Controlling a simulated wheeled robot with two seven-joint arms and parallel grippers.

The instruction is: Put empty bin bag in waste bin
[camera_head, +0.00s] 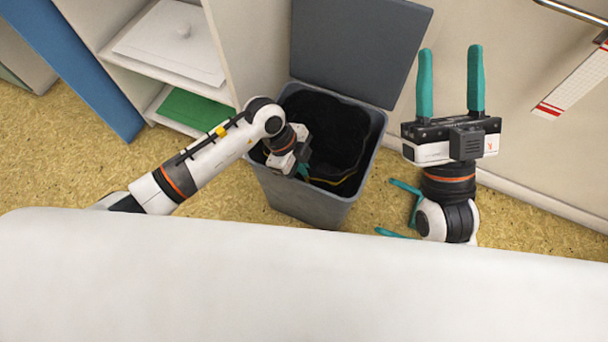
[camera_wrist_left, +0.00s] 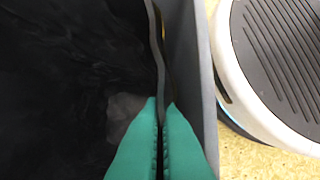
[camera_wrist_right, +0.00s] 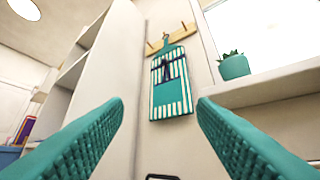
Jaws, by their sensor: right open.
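The waste bin (camera_head: 300,198) is a grey box on the floor with its lid (camera_head: 360,45) standing open at the back. A black bin bag (camera_head: 325,130) with a yellow band lies inside it, its edge close to the rim. The bag also fills the left of the left wrist view (camera_wrist_left: 70,90). My left gripper (camera_head: 303,172) reaches down into the bin's mouth at the front. In the left wrist view its fingers (camera_wrist_left: 162,102) are close together on the bag's edge, beside the bin wall. My right gripper (camera_head: 450,52) is open, empty and pointing up, right of the bin.
White shelves (camera_head: 160,55) with a green item (camera_head: 195,110) stand left of the bin. A wall is at the right. Thin teal pieces (camera_head: 405,187) show beside my right arm. The right wrist view shows a hanging striped board (camera_wrist_right: 172,85) and a potted plant (camera_wrist_right: 233,67).

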